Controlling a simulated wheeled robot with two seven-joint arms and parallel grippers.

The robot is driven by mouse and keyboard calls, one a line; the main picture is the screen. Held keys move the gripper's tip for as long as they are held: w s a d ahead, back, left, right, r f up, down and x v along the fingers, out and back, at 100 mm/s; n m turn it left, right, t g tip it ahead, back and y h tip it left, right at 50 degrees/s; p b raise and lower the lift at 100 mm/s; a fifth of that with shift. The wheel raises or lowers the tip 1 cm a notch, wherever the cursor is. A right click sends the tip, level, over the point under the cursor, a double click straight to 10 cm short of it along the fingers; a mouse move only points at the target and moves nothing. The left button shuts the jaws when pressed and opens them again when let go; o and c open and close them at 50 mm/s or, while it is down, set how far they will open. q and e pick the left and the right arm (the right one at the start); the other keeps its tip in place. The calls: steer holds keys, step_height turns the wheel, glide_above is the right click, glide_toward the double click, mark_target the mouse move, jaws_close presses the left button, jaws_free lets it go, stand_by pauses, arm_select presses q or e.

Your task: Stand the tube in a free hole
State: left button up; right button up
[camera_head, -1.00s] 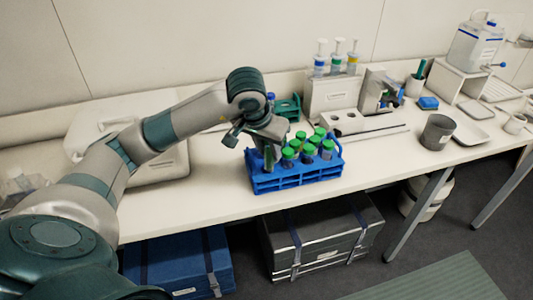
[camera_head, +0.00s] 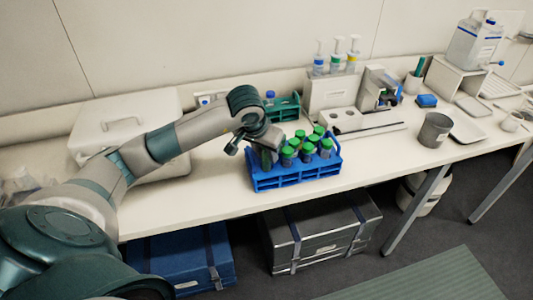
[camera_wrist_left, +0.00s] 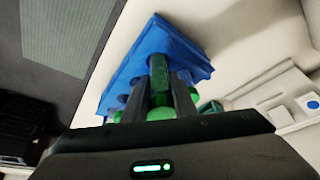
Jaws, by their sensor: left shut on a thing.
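The blue rack (camera_head: 298,178) stands near the front edge of the bench and holds several green-capped tubes (camera_head: 308,148). My left gripper (camera_head: 267,160) is over the left end of the rack, pointing down. In the left wrist view, its two fingers (camera_wrist_left: 167,97) are shut on a dark green tube (camera_wrist_left: 158,72), which points towards the blue rack (camera_wrist_left: 135,68). I cannot tell whether the tube's lower end is inside a hole. The gripper hides the rack's left holes in the head view. My right gripper is not in view.
A green rack (camera_head: 284,108) stands behind the blue one. A white case (camera_head: 125,125) is at the left behind my arm. A grey cup (camera_head: 435,130) stands to the right. The bench between the blue rack and the cup is mostly clear.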

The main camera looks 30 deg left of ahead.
arm_select(q)
steer(key=shift+f, duration=0.6)
steer(key=shift+f+b, duration=0.3)
steer(key=shift+f+b, duration=0.35)
steer(key=shift+b, duration=0.15)
steer(key=shift+s, duration=0.1)
steer(key=o, duration=1)
